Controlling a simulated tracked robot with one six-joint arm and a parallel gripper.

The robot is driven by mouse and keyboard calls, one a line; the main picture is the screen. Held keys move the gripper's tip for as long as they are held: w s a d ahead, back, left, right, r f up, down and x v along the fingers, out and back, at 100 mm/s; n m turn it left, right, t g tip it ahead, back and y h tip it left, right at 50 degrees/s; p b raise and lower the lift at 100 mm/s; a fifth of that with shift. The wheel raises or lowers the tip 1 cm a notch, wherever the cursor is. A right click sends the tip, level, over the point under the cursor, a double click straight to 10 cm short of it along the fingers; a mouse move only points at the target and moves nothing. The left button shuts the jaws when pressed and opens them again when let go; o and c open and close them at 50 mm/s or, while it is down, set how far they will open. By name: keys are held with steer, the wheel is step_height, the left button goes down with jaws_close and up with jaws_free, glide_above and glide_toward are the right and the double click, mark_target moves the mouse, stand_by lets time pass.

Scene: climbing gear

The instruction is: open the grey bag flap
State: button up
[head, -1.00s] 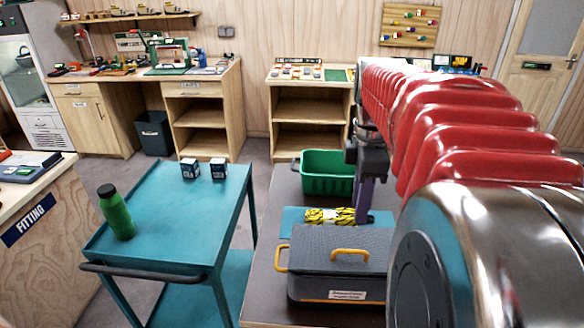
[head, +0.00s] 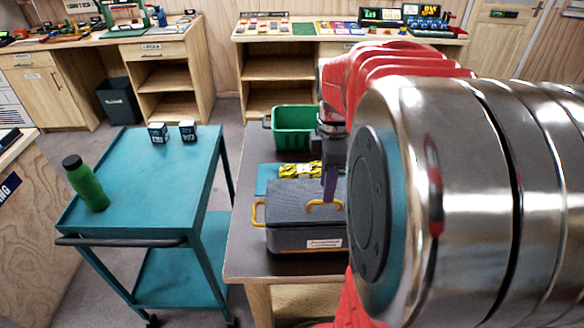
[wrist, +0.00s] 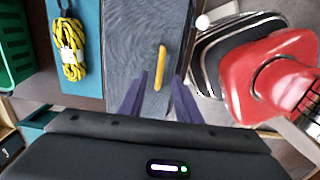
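The grey bag (head: 290,212) sits on the dark tabletop with its flap closed on top. A yellow handle (head: 312,208) stands on the flap, and another yellow loop is on the bag's left side. My gripper (head: 328,200) points down over the flap at the handle, partly hidden by my arm. In the wrist view, the two purple fingers (wrist: 160,80) are apart, one on each side of the flap handle (wrist: 160,60), not visibly closed on it. The grey flap (wrist: 125,35) fills the middle of that view. Whether the fingertips touch the flap cannot be told.
A yellow rope coil (head: 298,170) on a blue mat (head: 266,178) and a green crate (head: 292,128) lie behind the bag. A teal cart (head: 140,185) with a green bottle (head: 85,183) and two small boxes stands left. My arm blocks the right side.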

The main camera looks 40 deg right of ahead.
steer(key=shift+f, duration=2.35)
steer(key=shift+c, duration=0.3)
jaws_close()
